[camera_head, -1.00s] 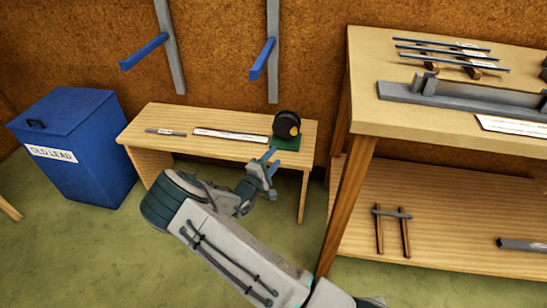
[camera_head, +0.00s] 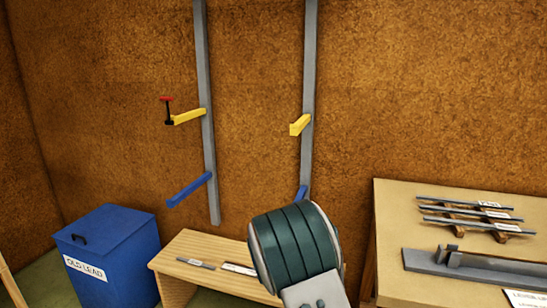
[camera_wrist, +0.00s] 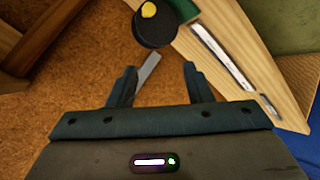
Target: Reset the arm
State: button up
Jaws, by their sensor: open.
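My gripper (camera_wrist: 158,88) shows in the wrist view with its two dark fingers apart and nothing between them. Beyond the fingers lie a grey strip, a round black object with a yellow centre (camera_wrist: 155,25) and the low wooden bench (camera_wrist: 245,27). In the head view my arm's thick ribbed joint stands in the lower middle, in front of the bench's right part. The gripper itself is hidden in that view.
A blue bin labelled OLD LEAD (camera_head: 112,255) stands at left. A taller wooden table (camera_head: 388,235) with grey bars is at right. Yellow arms (camera_head: 188,117) and blue arms (camera_head: 188,190) stick out from two grey wall posts. The upper wall between is clear.

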jog(key=s+r+m+g+y+p, duration=0.2)
jog(key=s+r+y+p, duration=0.15)
jog(key=s+r, duration=0.55)
jog(key=s+r+m+g+y+p, duration=0.15)
jog(key=s+r+p, duration=0.4)
jog(key=r, duration=0.85)
jog(key=s+d+r+g+p, duration=0.1)
jog(key=s+d+r+p, duration=0.1)
jog(key=s, duration=0.4)
jog(key=s+d+r+m+g+h+p, duration=0.1)
jog(key=s+d+r+p, duration=0.1)
jog(key=s+r, duration=0.3)
jog(key=s+d+r+m+g+p, duration=0.1)
jog(key=s+d+r+p, duration=0.1)
jog(key=s, duration=0.7)
jog(key=shift+d+r+h+p, duration=0.15)
jog(key=shift+r+h+p, duration=0.35)
jog(key=shift+r, duration=0.45)
jog(key=shift+s+m, duration=0.1)
jog(key=shift+m, duration=0.15)
